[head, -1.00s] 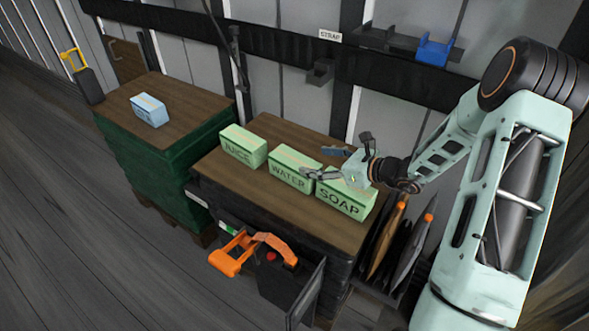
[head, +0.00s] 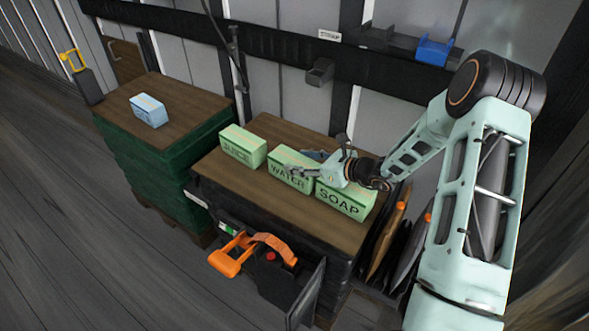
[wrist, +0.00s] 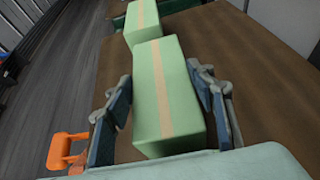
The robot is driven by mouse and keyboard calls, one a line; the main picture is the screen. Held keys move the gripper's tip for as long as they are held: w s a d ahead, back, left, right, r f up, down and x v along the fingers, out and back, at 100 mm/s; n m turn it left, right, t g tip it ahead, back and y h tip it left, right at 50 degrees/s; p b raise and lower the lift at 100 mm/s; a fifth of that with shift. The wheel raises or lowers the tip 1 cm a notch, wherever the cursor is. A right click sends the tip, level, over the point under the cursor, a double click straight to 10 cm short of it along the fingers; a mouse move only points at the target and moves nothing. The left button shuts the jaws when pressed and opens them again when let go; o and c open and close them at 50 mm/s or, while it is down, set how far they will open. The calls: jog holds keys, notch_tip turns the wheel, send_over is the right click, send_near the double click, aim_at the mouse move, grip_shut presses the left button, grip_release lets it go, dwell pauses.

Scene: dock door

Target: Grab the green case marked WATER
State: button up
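The green case marked WATER (head: 289,177) stands on the brown-topped stack (head: 235,190), between the JUICE case (head: 242,147) and the SOAP case (head: 342,201). In the wrist view the green case between my fingers (wrist: 168,95) has a tan tape strip along its top. My gripper (head: 305,164) is at the WATER case in the head view. In the wrist view my gripper (wrist: 165,115) is open, with one blue-padded finger on each side of the case. The left finger shows a small gap; whether the right pad touches is unclear.
The SOAP case stands close beside the WATER case, under my wrist. A second stack with a green side (head: 160,165) holds a blue box (head: 148,110). An orange-handled device (head: 255,258) is at the front. The wall carries a blue bin (head: 436,51).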

grip_shut()
jog(key=shift+w+r, duration=0.1)
jog(key=shift+r, duration=0.05)
jog(key=shift+r, duration=0.15)
